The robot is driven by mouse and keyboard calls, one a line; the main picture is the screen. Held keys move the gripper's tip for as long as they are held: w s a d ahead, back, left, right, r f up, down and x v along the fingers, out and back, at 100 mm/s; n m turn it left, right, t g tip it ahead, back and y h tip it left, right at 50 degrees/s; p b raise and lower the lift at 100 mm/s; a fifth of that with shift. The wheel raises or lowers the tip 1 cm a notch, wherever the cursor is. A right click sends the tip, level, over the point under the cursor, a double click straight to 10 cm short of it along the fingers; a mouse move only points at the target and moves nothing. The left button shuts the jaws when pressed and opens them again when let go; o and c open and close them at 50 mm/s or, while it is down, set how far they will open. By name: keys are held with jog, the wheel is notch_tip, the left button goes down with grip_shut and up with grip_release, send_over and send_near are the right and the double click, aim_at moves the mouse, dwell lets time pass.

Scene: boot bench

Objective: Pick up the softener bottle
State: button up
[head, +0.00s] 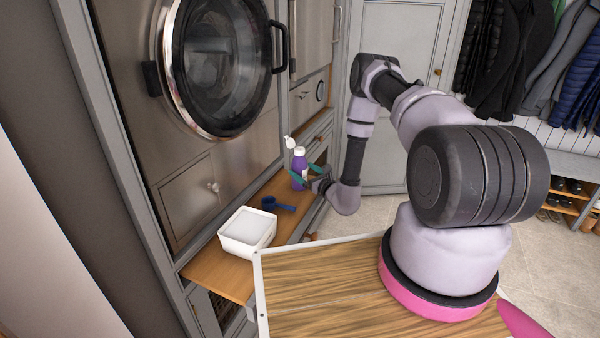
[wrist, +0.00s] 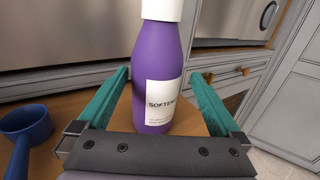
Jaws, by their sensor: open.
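The softener bottle (head: 299,168) is purple with a white cap and a white label. It stands upright on the wooden shelf below the washing machine. In the wrist view the bottle (wrist: 162,75) stands between the two green fingers, with its label reading "SOFTEN" and the rest cut off. My gripper (head: 309,174) is open at the bottle, with one finger on each side of it. The wrist view shows my gripper (wrist: 160,85) with gaps between both fingers and the bottle.
A blue scoop (head: 277,204) lies on the wooden shelf (head: 212,271), left of the bottle in the wrist view (wrist: 27,128). A white box (head: 247,231) stands nearer. A white bottle-like item (head: 289,142) shows just behind the softener. The washing machine front (head: 225,160) rises behind the shelf.

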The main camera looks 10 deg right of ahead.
aim_at(295, 165)
jog(key=x, duration=0.5)
jog(key=shift+a, duration=0.25)
grip_shut()
jog(key=shift+r, duration=0.1)
notch_tip(295, 165, up, 10)
jog(key=shift+f, duration=0.1)
dwell(0.4)
